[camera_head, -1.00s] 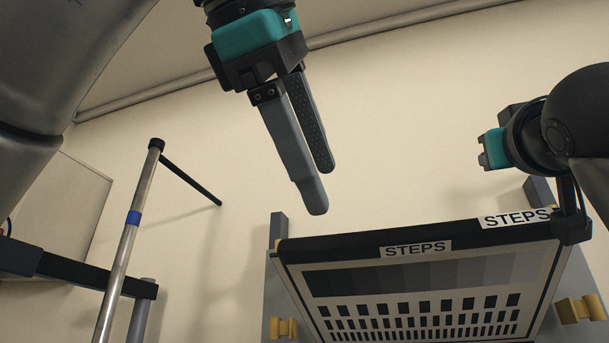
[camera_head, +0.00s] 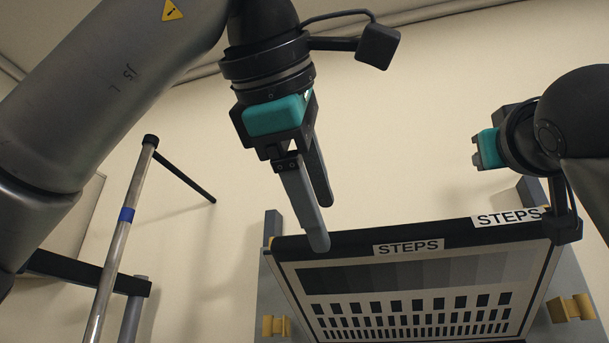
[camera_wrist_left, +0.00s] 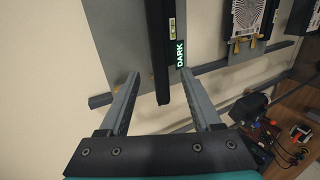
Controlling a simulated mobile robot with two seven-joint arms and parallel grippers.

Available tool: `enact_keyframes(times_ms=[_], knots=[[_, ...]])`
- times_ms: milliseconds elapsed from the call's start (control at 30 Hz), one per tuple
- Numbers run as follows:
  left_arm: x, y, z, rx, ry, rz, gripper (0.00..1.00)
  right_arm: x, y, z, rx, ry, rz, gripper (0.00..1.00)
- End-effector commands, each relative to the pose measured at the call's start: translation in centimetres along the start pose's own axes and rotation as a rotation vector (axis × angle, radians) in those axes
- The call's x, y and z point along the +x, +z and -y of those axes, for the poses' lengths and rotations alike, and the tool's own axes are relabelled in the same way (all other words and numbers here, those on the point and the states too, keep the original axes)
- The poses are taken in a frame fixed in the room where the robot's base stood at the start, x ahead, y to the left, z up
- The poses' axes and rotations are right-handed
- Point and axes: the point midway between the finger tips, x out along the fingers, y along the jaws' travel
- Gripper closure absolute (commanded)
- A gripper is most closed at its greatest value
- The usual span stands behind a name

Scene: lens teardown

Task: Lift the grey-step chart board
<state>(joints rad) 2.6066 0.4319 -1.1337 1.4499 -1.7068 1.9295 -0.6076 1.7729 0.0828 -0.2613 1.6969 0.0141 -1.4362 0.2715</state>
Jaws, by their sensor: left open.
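The grey-step chart board (camera_head: 420,272) is mounted tilted on the wall at the lower right of the head view. It has grey patches, rows of black blocks and a black top bar with "STEPS" labels. My left gripper (camera_head: 322,222) is open at the left part of that top bar, with one fingertip overlapping it in the picture. In the left wrist view, a long black bar (camera_wrist_left: 160,60) lies between the open fingers (camera_wrist_left: 162,78), with gaps on both sides. A "DARK" label (camera_wrist_left: 180,52) is beside it.
Yellow brackets (camera_head: 571,308) flank the board. A metal pole (camera_head: 115,250) with a blue band and a black side rod stands left. The left wrist view shows other wall panels (camera_wrist_left: 247,18) at top right and a cluttered wooden surface (camera_wrist_left: 290,110) at right.

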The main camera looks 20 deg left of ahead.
Motion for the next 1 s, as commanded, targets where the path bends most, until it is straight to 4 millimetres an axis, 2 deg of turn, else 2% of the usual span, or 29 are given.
enact_keyframes(times_ms=[100,300,500,733,767,1000], knots=[[2.4,-0.1,0.1,-0.001,-0.003,-0.002,0.35,0.0,0.0,0.0,0.0,0.0,0.0,1.0],[4.8,0.0,0.0,-0.002,-0.001,0.0,0.35,0.0,0.0,0.0,0.0,0.0,0.0,1.0],[5.6,0.0,0.0,-0.001,0.0,0.001,0.35,0.0,0.0,0.0,0.0,0.0,0.0,1.0],[5.6,0.0,0.0,-0.001,0.0,0.001,0.35,0.0,0.0,0.0,0.0,0.0,0.0,1.0],[5.6,0.0,0.0,-0.001,0.0,0.001,0.36,0.0,0.0,0.0,0.0,0.0,0.0,1.0],[5.6,0.0,0.0,-0.002,0.0,0.0,0.63,0.0,0.0,0.0,0.0,0.0,0.0,1.0]])
